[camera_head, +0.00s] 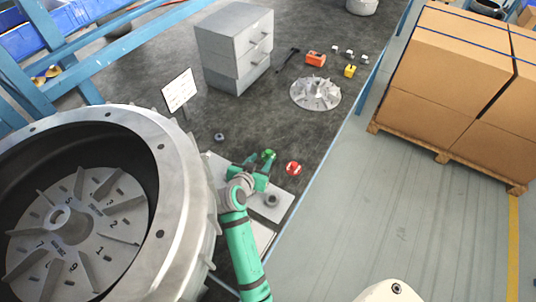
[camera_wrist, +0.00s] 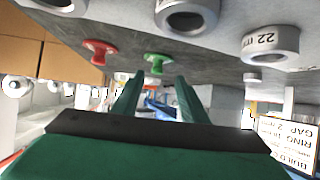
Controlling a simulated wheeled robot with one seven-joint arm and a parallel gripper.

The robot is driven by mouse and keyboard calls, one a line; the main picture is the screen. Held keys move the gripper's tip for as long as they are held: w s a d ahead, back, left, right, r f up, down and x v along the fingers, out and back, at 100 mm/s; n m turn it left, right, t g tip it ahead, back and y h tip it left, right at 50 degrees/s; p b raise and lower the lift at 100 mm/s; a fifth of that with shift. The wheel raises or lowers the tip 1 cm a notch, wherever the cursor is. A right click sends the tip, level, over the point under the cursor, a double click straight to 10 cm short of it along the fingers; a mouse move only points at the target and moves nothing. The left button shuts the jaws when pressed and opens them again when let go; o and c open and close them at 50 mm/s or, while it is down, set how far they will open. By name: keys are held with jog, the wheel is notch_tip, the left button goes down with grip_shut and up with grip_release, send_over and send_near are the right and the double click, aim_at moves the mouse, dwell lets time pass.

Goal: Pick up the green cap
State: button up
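The green cap (camera_head: 268,154) stands on the dark bench top at the far end of my gripper (camera_head: 262,170). In the wrist view, where the bench surface is at the top of the picture, the green cap (camera_wrist: 157,61) shows a flat head and a narrow stem. My gripper (camera_wrist: 159,78) is open, with its two green fingers apart and nothing between them. The cap lies just beyond the fingertips, roughly centred across the gap. I see no contact. In the head view my gripper partly hides the area beside the cap.
A red cap (camera_head: 293,168) stands close to the right of the green one. Grey rings lie nearby, one marked "22" (camera_wrist: 270,42). The large blower housing (camera_head: 180,150) fills the left. A small sign (camera_head: 179,91) and grey drawers (camera_head: 235,50) stand farther back.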

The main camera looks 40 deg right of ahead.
aim_at(267, 153)
jog(key=x, duration=0.5)
jog(key=shift+d+r, duration=0.2)
jog(key=shift+d, duration=0.2)
jog(key=shift+w+d+f, duration=0.2)
jog(key=shift+a, duration=0.15)
jog(key=shift+s+d, duration=0.25)
grip_shut()
